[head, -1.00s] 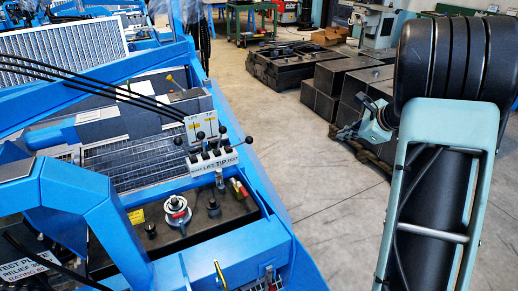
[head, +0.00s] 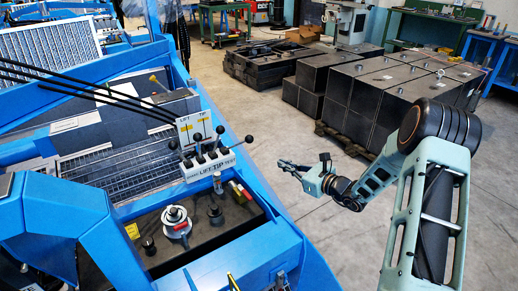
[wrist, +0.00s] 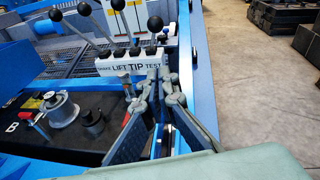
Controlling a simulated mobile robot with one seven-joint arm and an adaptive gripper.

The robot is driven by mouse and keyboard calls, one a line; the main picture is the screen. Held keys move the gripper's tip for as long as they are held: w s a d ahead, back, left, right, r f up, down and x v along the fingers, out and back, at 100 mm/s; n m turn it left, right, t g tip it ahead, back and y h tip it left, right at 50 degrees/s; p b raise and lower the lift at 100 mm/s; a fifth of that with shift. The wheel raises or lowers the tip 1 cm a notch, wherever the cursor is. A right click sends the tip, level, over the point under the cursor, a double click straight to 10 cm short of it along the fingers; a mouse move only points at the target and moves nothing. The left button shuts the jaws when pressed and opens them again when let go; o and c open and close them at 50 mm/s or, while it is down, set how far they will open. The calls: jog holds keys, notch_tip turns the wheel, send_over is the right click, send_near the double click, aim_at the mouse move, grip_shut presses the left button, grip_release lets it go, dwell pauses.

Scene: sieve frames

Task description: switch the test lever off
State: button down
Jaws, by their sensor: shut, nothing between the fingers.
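The lever bank (head: 208,165) is a white labelled block with several black-knobbed levers on the blue machine. The test lever (head: 249,139) is the rightmost, above the word TEST, and leans to the right in the head view. In the wrist view its knob (wrist: 155,23) stands above the right end of the block (wrist: 133,65). My gripper (head: 282,164) is to the right of the bank in the head view, apart from the lever. In the wrist view my gripper (wrist: 165,74) has its fingertips together, empty, in front of the block's TEST end.
A red-and-grey rotary knob (head: 176,219) and a black knob (head: 216,213) stand on the dark panel in front of the bank. Black hoses (head: 90,92) run behind the levers. Dark blocks (head: 380,92) stand on the floor behind my arm. Open floor lies right of the machine.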

jog(key=shift+w+a, duration=0.1)
jog(key=shift+a, duration=0.05)
dwell(0.3)
jog(key=r+b+x, duration=0.1)
jog(key=r+x, duration=0.1)
jog(key=x, duration=1.1)
jog(key=shift+a+r, duration=0.25)
jog(key=shift+r, duration=0.15)
jog(key=w+a+r+g+p, duration=0.1)
jog(key=w+a+r+p, duration=0.1)
jog(key=w+r, duration=0.3)
jog(key=shift+w+a+r+m+h+p, duration=0.3)
jog(key=shift+a+r+h, duration=0.1)
jog(key=shift+a+r, duration=0.5)
